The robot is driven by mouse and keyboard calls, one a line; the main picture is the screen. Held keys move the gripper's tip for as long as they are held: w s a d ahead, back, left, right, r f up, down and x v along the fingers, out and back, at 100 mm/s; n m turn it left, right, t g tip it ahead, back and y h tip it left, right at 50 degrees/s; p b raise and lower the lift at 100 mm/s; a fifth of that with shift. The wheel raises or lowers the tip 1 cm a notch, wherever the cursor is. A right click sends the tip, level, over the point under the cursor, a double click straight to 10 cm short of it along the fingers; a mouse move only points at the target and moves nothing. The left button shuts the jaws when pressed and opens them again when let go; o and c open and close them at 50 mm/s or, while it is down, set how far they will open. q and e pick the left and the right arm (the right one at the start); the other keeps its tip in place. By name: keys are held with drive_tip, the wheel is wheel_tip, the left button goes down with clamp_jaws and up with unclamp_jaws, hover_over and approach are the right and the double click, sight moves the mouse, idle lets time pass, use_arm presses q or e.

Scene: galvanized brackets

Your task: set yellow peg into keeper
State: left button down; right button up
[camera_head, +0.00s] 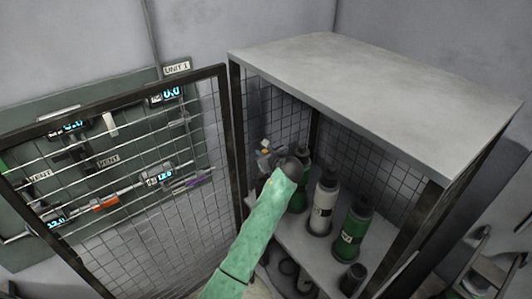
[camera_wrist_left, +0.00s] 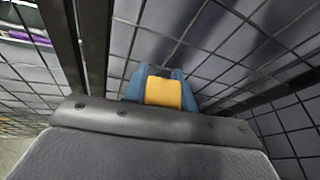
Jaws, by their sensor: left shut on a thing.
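The yellow peg (camera_wrist_left: 163,93) sits between the blue fingertips of my left gripper (camera_wrist_left: 160,88) in the left wrist view. The gripper is shut on it. In the head view my green left arm reaches up into the open mesh cabinet, and the left gripper (camera_head: 266,155) is at its left inner side, near the front post and the mesh wall. The peg is only a tiny yellow spot there. I cannot make out the keeper in either view. My right gripper is not in view.
The mesh door (camera_head: 130,190) stands open to the left, before a green wall panel (camera_head: 20,250) with rails and displays. A white bottle (camera_head: 322,205) and green bottles (camera_head: 352,230) stand on the cabinet shelf right of my arm. The cabinet's grey top (camera_head: 380,85) overhangs them.

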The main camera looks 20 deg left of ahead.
use_arm(q)
drive_tip(key=shift+a+r, duration=0.2)
drive_tip(key=shift+a, duration=0.1)
drive_tip(key=shift+s+a+f+m+g+y, duration=0.4)
drive_tip(key=shift+s+a+f+m+y, duration=0.1)
drive_tip(key=shift+a+f+m, duration=0.15)
drive_tip(key=shift+d+f, duration=0.1)
drive_tip(key=shift+f, duration=1.65)
drive_tip(key=shift+w+f, duration=0.1)
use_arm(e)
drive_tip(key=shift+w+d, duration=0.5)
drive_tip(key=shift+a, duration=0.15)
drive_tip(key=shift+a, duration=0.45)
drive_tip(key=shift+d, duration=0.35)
